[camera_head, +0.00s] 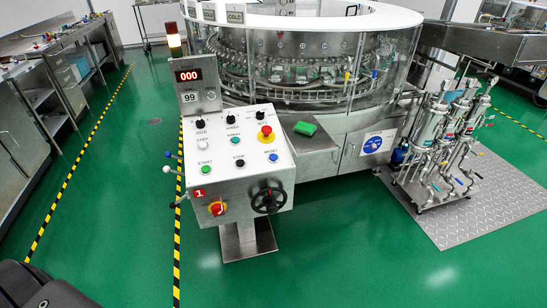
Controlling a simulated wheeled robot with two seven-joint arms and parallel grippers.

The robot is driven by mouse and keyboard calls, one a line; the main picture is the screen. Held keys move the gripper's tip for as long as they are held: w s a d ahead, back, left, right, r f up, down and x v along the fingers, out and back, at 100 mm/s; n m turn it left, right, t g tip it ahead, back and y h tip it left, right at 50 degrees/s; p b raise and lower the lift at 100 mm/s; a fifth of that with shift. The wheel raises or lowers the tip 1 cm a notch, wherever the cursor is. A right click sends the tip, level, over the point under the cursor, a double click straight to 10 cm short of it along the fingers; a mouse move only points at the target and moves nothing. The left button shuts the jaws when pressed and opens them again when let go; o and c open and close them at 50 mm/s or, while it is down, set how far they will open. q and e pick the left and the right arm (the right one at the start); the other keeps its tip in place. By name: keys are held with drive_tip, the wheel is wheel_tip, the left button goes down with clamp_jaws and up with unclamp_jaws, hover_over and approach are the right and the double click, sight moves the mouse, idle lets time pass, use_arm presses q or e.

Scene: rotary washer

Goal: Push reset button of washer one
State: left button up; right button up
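The washer's control panel (238,170) stands in the middle on a steel pedestal, marked with a red "1" on its front. The blue reset button (273,157) is at the panel's right side, with a "RESET" label above it. A black handwheel (268,197) is on the front face below. The round glass-walled washer (300,60) stands behind. Neither of my grippers is in view.
A skid of pipes and filters (445,140) stands at the right on a metal plate (460,205). Steel benches (50,80) line the left. A green item (304,128) lies on the ledge beside the panel. Green floor in front is clear.

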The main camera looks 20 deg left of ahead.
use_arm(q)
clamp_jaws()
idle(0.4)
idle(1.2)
